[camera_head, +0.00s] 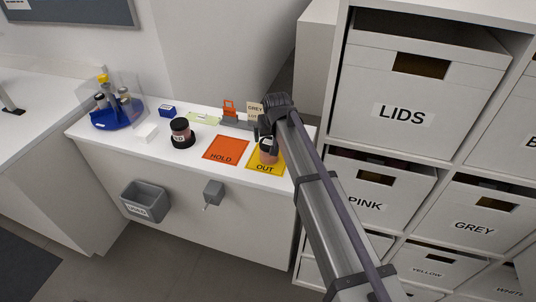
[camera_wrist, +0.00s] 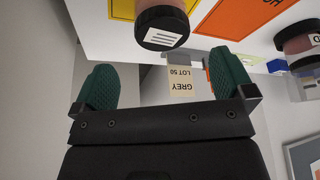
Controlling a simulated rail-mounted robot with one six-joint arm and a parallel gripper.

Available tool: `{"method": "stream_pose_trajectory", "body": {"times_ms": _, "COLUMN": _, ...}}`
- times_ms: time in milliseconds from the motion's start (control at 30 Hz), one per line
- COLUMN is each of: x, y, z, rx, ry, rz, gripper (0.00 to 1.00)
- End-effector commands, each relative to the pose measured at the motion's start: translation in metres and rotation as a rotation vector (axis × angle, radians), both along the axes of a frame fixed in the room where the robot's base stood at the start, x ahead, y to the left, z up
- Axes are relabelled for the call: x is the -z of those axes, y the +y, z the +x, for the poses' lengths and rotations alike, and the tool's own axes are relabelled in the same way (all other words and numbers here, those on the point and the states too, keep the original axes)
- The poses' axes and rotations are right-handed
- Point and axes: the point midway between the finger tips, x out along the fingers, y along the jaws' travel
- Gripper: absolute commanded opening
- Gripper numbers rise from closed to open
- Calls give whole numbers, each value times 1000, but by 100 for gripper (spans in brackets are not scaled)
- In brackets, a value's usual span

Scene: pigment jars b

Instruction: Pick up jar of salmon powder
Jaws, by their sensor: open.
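A jar with a dark lid and salmon-brown powder (camera_head: 268,156) stands on the yellow OUT mat (camera_head: 262,168). In the wrist view this jar (camera_wrist: 163,28) shows its dark lid and a white label, ahead of my gripper (camera_wrist: 165,70). The green fingers are wide apart with no jar between them. A second jar, with pinkish contents and a black lid (camera_head: 180,127), stands on a round black base left of the orange HOLD mat (camera_head: 225,149). It also shows in the wrist view (camera_wrist: 298,42) at the right edge. In the head view my arm partly covers the gripper.
A card reading GREY LOT 50 (camera_wrist: 181,85) stands behind the mats, seen between the fingers. Also on the counter are a blue rack with bottles (camera_head: 118,115), a blue box (camera_head: 167,110) and a white block (camera_head: 146,132). Labelled shelf bins (camera_head: 420,100) stand close on the right.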

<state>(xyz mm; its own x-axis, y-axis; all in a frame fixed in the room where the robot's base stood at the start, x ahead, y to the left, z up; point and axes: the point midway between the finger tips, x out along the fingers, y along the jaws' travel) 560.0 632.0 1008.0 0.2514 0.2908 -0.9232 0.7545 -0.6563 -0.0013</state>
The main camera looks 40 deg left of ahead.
Motion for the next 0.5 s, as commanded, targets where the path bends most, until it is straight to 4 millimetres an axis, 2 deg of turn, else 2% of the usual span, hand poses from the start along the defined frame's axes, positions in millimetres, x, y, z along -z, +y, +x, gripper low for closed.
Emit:
{"method": "stream_pose_trajectory", "body": {"times_ms": 33, "x": 16, "y": 3, "z": 3, "rx": 0, "ry": 0, "rz": 0, "gripper": 100}}
{"method": "stream_pose_trajectory", "body": {"times_ms": 200, "x": 49, "y": 13, "z": 11, "rx": -1, "ry": 0, "rz": -1, "gripper": 100}}
{"method": "stream_pose_trajectory", "body": {"times_ms": 367, "x": 48, "y": 14, "z": 12, "rx": -2, "ry": 0, "rz": -1, "gripper": 100}}
{"method": "stream_pose_trajectory", "body": {"times_ms": 500, "x": 68, "y": 18, "z": 15, "rx": -2, "ry": 0, "rz": -1, "gripper": 100}}
